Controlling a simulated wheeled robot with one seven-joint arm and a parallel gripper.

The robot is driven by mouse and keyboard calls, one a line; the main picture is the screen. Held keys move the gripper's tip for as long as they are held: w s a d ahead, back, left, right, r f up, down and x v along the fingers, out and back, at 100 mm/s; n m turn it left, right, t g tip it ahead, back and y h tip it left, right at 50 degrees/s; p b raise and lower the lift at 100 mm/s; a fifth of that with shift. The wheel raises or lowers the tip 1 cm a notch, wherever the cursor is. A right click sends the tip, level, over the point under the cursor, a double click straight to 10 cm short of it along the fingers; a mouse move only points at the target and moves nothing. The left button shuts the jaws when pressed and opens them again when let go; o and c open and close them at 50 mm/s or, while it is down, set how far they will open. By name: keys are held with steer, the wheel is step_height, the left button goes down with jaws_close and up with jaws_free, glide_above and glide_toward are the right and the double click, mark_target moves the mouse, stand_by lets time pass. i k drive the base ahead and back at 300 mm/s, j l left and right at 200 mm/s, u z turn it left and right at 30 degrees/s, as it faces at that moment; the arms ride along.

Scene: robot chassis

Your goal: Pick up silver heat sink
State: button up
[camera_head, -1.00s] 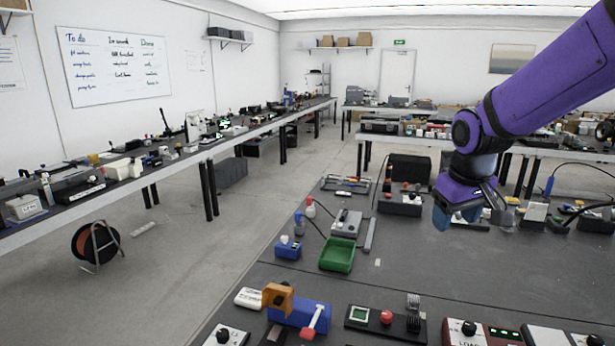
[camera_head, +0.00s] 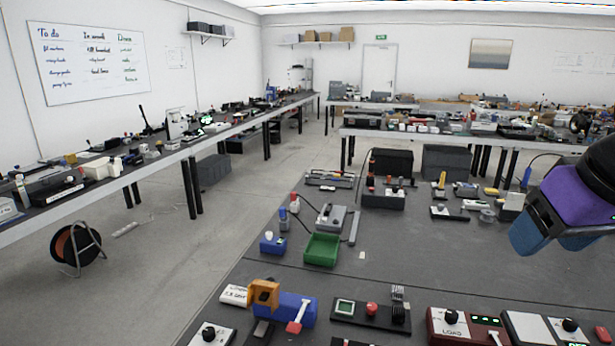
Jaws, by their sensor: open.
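A small silver finned piece (camera_head: 398,293), which looks like the heat sink, sits at the back right of a black board (camera_head: 345,321) in the lower middle of the head view. A dark finned block (camera_head: 399,313) is just in front of it. My gripper (camera_head: 556,240), purple with blue fingers, is open at the right edge of the view. It is above the table, to the right of the silver piece and well apart from it. Nothing shows between the fingers.
The board also carries a red knob (camera_head: 371,308). A blue vise-like fixture (camera_head: 285,308) stands to its left, and a red LOAD box (camera_head: 462,327) to its right. A green tray (camera_head: 321,249) lies farther back. The dark table (camera_head: 430,265) between is mostly clear.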

mark_target(397, 295)
steer(key=l+z, duration=0.35)
steer(key=l, duration=0.2)
steer(key=l+z, duration=0.4)
steer(key=l, duration=0.2)
steer(key=i+l+z, duration=0.1)
steer(key=l+z, duration=0.25)
steer(key=l, duration=0.2)
steer(key=k+u, duration=0.1)
steer(key=u, duration=1.4)
